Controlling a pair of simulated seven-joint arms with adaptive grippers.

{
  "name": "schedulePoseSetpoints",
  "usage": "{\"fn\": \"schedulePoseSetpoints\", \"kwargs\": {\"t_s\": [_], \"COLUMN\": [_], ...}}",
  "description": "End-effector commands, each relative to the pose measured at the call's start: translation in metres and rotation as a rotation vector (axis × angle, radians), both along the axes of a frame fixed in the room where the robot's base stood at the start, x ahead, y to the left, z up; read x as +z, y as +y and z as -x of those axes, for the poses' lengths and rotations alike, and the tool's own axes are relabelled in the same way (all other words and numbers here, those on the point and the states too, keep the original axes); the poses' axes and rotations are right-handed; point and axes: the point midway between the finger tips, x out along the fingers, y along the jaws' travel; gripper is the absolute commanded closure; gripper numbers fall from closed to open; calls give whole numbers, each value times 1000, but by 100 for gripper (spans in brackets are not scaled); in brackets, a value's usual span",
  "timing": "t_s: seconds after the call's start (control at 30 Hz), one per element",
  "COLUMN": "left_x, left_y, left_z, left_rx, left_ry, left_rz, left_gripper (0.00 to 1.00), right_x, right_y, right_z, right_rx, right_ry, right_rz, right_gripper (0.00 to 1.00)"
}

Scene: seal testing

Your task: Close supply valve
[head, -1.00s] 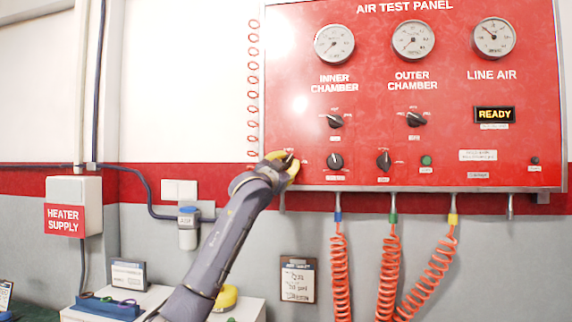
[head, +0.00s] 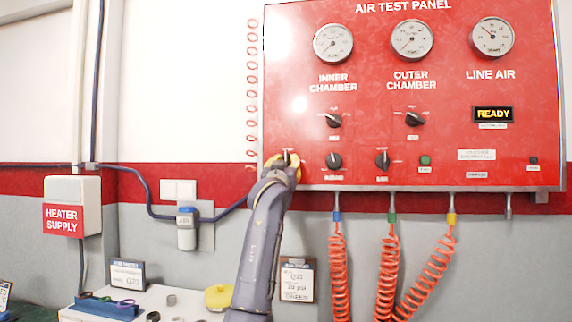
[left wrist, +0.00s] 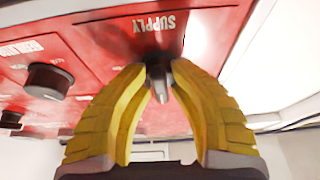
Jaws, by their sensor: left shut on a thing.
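The red air test panel (head: 450,75) hangs on the wall. The supply valve (left wrist: 158,75) is a dark knob with a grey lever, under the label SUPPLY, which appears upside down in the left wrist view. My left gripper (head: 284,160) is at the panel's lower left corner, its yellow fingers around the supply valve. In the left wrist view the left gripper (left wrist: 157,82) is shut on the valve's lever, with the fingertips at its two sides. In the head view the fingers hide most of the valve. My right gripper is not in view.
A black knob (head: 334,160) sits right of the valve; it shows close by in the left wrist view (left wrist: 50,80). Coiled orange hoses (head: 340,270) hang below the panel. A clipboard (head: 298,279) hangs beside my arm. A white worktop (head: 180,305) with small parts stands below.

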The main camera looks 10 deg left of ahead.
Motion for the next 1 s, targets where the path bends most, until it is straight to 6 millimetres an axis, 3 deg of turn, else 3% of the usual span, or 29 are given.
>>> {"fn": "schedulePoseSetpoints", "kwargs": {"t_s": [0.03, 0.43, 0.47, 0.57, 1.0], "left_x": [10, 10, 10, 10, 0], "left_y": [-1, -1, -1, 0, 0], "left_z": [5, 5, 5, 4, 9], "left_rx": [-5, -4, -4, -3, -2], "left_ry": [-19, -19, -19, -18, -8], "left_rz": [8, 12, 12, 11, 10], "left_gripper": [100, 100, 75, 64, 64], "right_x": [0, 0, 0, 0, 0], "right_y": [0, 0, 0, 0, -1], "right_z": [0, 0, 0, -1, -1], "right_rx": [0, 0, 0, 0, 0], "right_ry": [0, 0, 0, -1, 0], "right_rz": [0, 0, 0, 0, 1], "right_gripper": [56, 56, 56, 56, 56]}}
